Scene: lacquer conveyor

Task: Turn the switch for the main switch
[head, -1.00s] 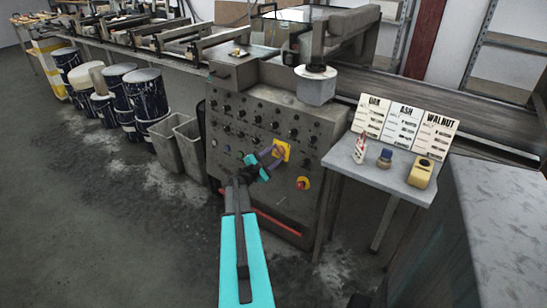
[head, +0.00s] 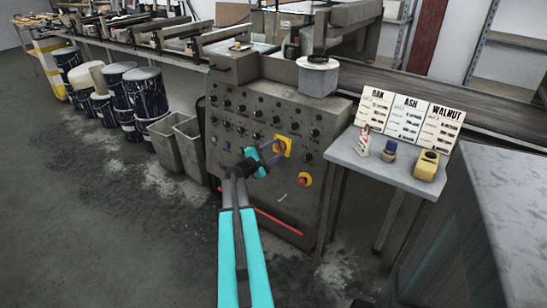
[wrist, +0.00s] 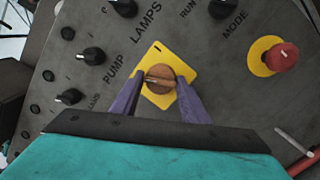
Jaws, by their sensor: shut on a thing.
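The main switch is a round brown-red knob (wrist: 159,79) with a raised bar, on a yellow square plate (wrist: 160,50). In the wrist view the bar lies nearly crosswise between the fingers, and the plate looks tilted. In the head view the yellow plate (head: 284,145) is on the front of the grey control panel (head: 228,190). My gripper (wrist: 160,84) has its two purple fingers on either side of the knob, shut on it. In the head view my gripper (head: 274,150) reaches the plate from the left and partly hides it.
A red mushroom button (wrist: 284,56) on a yellow disc sits beside the switch. Several black knobs, such as the pump knob (wrist: 93,56), surround it. A small side table (head: 385,172) with cards and bottles stands right of the panel; grey bins (head: 190,140) stand left.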

